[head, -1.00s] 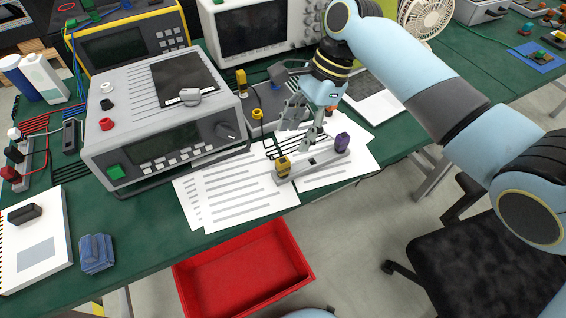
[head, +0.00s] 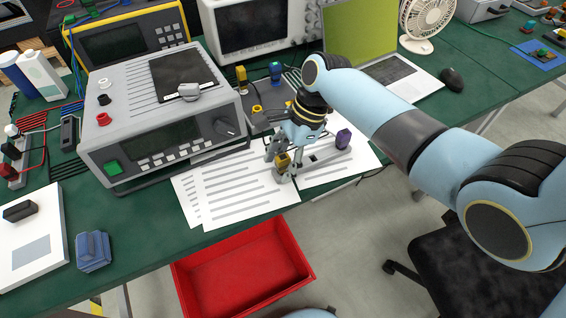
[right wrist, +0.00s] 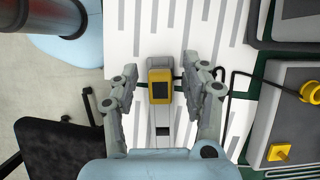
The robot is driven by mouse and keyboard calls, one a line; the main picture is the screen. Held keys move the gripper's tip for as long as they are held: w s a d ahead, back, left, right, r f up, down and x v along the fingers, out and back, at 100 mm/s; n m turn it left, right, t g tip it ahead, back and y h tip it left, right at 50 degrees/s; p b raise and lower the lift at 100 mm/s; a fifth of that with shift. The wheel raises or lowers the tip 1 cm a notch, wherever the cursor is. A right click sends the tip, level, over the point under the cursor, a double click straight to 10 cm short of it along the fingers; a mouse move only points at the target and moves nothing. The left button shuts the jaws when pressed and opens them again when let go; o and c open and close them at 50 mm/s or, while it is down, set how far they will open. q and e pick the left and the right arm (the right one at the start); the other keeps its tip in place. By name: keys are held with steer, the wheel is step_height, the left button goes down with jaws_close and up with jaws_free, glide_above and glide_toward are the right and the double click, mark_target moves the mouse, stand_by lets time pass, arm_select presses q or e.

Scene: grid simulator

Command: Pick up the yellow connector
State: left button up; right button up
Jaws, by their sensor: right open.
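The yellow connector (head: 282,160), yellow with a dark face, stands at the near end of a grey bar (head: 318,157) lying on printed sheets. It also shows in the right wrist view (right wrist: 161,87), between the two fingers. My right gripper (head: 281,168) is open, with a finger on either side of the yellow connector. My left gripper is not in view.
A purple connector (head: 343,139) stands at the bar's other end. A grey instrument (head: 160,130) is close on the left. More yellow parts (head: 241,76) stand behind. A red bin (head: 243,265) is below the table edge. A laptop (head: 385,75) is behind my arm.

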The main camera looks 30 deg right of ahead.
mark_target(279, 157)
jaws_close()
steer(key=shift+r, duration=0.1)
steer(key=r, duration=0.4)
steer(key=shift+w+d+r+p, duration=0.2)
steer(key=shift+d+p, duration=0.05)
steer(key=shift+p, duration=0.1)
steer(key=w+d+r+b, duration=0.1)
steer(key=w+d+r, duration=0.5)
steer(key=d, duration=0.3)
steer(key=shift+r, duration=0.25)
steer(key=shift+d, duration=0.1)
